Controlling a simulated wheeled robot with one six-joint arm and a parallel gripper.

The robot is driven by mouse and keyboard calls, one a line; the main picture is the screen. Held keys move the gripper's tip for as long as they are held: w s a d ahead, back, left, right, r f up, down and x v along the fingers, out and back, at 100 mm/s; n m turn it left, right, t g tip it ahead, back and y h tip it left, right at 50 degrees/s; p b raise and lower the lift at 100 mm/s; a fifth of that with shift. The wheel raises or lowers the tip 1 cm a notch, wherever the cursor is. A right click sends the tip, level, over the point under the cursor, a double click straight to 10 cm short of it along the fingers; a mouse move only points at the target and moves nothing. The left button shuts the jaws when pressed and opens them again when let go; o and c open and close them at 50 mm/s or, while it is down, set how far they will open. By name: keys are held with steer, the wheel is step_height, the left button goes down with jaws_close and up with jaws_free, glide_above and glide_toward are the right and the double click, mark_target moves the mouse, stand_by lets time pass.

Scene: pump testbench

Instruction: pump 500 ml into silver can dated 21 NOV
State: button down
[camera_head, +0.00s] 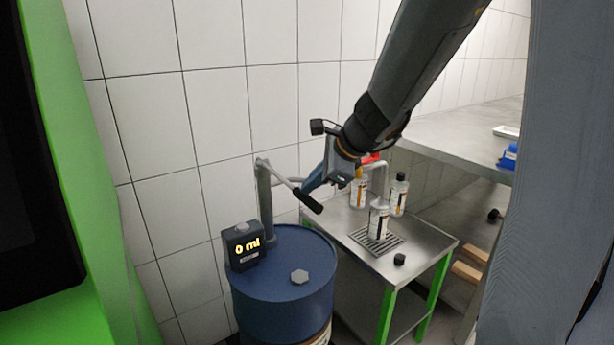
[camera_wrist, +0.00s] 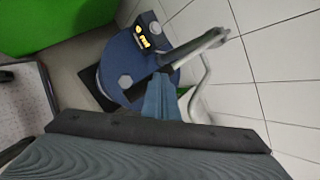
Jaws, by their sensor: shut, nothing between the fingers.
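The pump's lever (camera_head: 280,178) slants down from its post to a black grip (camera_head: 308,201). My gripper (camera_head: 306,188) is shut and empty, with its blue fingertips close to the grip; I cannot tell whether they touch. The wrist view shows the shut fingers (camera_wrist: 164,84) beside the lever (camera_wrist: 200,46). The blue drum (camera_head: 280,278) carries a meter (camera_head: 243,247) reading "0 ml". A silver can (camera_head: 378,220) stands upright, apparently uncapped, on the grate (camera_head: 377,240) by the curved spout (camera_head: 381,175). Its date is not legible.
Two more cans stand behind: one (camera_head: 359,192) with red near its top, one (camera_head: 399,195) with a dark cap. A loose black cap (camera_head: 399,259) lies on the steel table (camera_head: 432,246). A higher bench (camera_head: 455,135) holds a blue object (camera_head: 508,157). The wall is close behind the drum.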

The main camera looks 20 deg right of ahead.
steer(key=shift+w+a+r+p, duration=0.1)
steer(key=shift+w+r+p, duration=0.05)
steer(key=shift+r+p, duration=1.1)
steer(key=shift+w+r+p, duration=0.1)
steer(key=shift+r+p, duration=1)
steer(key=shift+r, duration=0.2)
steer(key=shift+r, duration=0.1)
steer(key=r+p, duration=0.4)
steer(key=shift+w+a+r+p, duration=0.1)
steer(key=shift+w+r+p, duration=0.15)
steer(key=shift+r+p, duration=0.15)
steer(key=s+f+n+g+h, duration=0.2)
steer(key=s+f+n, duration=0.4)
steer(key=s+n, duration=0.4)
steer(key=s+f+n+g+h, duration=0.2)
steer(key=s+f+n+g, duration=0.2)
steer(key=s+f+n, duration=0.3)
steer(key=s+n, duration=0.4)
steer(key=s, duration=0.3)
steer(key=shift+s+a, duration=0.15)
steer(key=shift+a, duration=0.15)
